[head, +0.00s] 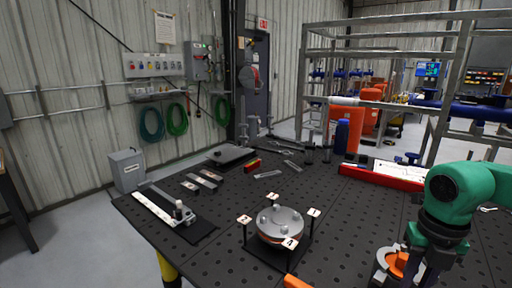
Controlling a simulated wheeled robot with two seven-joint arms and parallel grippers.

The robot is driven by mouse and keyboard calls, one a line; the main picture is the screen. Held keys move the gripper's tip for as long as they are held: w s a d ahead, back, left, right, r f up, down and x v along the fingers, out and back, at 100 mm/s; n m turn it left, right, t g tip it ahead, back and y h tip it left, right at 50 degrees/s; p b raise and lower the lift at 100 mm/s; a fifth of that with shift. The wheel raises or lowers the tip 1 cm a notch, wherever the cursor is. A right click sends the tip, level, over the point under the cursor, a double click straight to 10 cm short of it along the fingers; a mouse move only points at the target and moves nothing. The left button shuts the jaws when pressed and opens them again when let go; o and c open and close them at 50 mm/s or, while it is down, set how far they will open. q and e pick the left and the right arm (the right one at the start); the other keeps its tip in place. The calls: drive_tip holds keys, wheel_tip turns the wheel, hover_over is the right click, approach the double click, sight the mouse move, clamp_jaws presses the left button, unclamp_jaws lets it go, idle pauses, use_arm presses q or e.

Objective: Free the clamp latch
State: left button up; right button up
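I cannot make out a clamp latch for certain. A round metal part with an orange inside (396,264) is at the bottom right of the head view, partly hidden by my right gripper. My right gripper (420,272) is dark, at the end of a green arm from the right, and points down beside this part. Its fingertips are cut off or hidden, so I cannot tell whether it touches the part or is open. A long pale bar with a small upright metal fitting (180,210) lies on a dark plate at the table's left. My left gripper is not in view.
The dark perforated table (222,238) holds a round flange (281,222) with numbered tags around it. A grey box (127,170) stands at its left edge. Flat metal pieces and tools lie behind. A red-edged tray (382,181) and blue bottle (341,137) are at the back right.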

drive_tip(key=shift+s+d, duration=0.35)
drive_tip(key=shift+s, duration=0.1)
drive_tip(key=shift+d, duration=0.1)
drive_tip(key=shift+s+d, duration=0.25)
drive_tip(key=shift+d, duration=0.1)
idle(0.4)
drive_tip(key=shift+s+d, duration=0.25)
drive_tip(key=shift+d, duration=0.1)
drive_tip(key=o, duration=1.1)
drive_tip(key=shift+o, duration=0.2)
